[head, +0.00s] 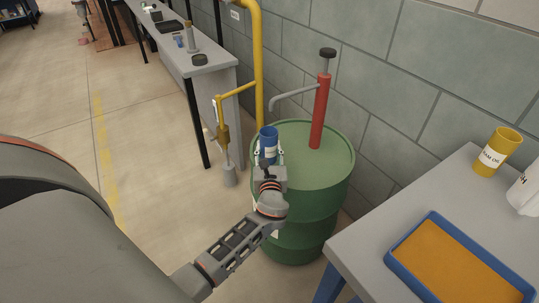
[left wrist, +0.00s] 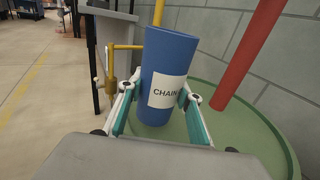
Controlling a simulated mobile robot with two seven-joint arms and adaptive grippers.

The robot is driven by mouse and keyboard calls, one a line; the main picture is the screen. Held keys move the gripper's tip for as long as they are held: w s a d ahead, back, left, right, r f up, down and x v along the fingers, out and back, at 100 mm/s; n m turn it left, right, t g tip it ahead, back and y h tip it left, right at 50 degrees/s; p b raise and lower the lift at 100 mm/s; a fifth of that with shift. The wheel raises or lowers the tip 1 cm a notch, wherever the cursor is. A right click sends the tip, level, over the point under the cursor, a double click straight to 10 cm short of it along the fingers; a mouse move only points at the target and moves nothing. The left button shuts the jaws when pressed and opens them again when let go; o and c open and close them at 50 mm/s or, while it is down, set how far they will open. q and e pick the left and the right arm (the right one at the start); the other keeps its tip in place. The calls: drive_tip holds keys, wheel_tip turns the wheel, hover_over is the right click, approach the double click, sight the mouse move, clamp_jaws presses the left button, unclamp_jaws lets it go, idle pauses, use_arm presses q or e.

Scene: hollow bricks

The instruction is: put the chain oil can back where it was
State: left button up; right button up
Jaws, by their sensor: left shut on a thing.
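The chain oil can is a blue cylinder with a white label reading "CHAIN" (left wrist: 168,62). In the head view the can (head: 268,143) is upright over the near-left part of the green drum's lid (head: 325,165). My left gripper (head: 268,160) is shut on the can, with one finger on each side of it. In the left wrist view the gripper (left wrist: 160,112) grips the can's lower half, and the can looks slightly tilted. I cannot tell whether its base touches the lid. My right gripper is not in view.
A red hand pump (head: 320,110) stands on the drum, right of the can. A yellow pipe (head: 258,60) rises behind. A grey table (head: 350,240) at right holds a yellow can (head: 497,152), a white container (head: 526,190) and a blue-rimmed orange tray (head: 398,262). A bench (head: 212,80) stands behind left.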

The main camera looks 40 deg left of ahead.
sight(268, 154)
use_arm(q)
drive_tip(key=shift+w+a+f, duration=0.1)
drive_tip(key=shift+w+a, duration=0.25)
drive_tip(key=shift+w, duration=0.15)
wheel_tip(268, 154, down, 3)
drive_tip(key=shift+s+f+b, duration=0.1)
drive_tip(key=shift+f+b, duration=0.1)
drive_tip(key=shift+b, duration=0.55)
drive_tip(key=shift+f, duration=0.2)
drive_tip(key=shift+r, duration=0.25)
drive_tip(key=shift+f, duration=0.2)
drive_tip(key=o, duration=1.3)
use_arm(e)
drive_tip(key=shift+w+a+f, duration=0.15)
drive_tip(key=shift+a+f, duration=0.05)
